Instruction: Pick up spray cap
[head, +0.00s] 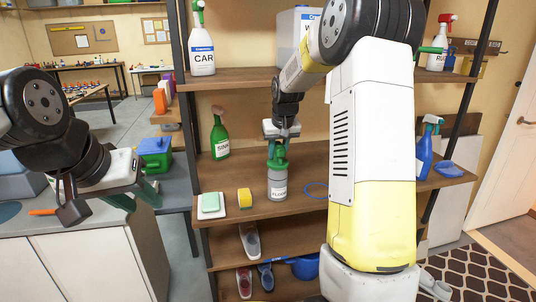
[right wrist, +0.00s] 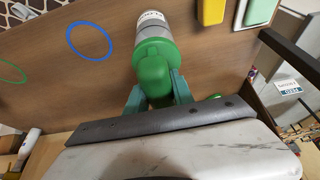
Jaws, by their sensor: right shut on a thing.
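A grey bottle (head: 277,186) with a "FLOOR" label stands upright on the middle shelf. Its green spray cap (right wrist: 154,72) is at the bottle's top; I cannot tell whether it is seated on it. My right gripper (head: 279,148) reaches down from above and is shut on the cap. In the right wrist view the teal fingers (right wrist: 157,92) are on either side of the cap, with the bottle (right wrist: 151,22) beyond. My left gripper (head: 138,197) is off to the left, empty, its teal fingers apart.
A green spray bottle (head: 219,137), a yellow sponge (head: 245,198) and a green sponge (head: 210,201) are left of the grey bottle. A blue ring (head: 316,190) lies to its right. A blue spray bottle (head: 425,150) stands farther right. Rack posts (head: 181,90) flank the shelves.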

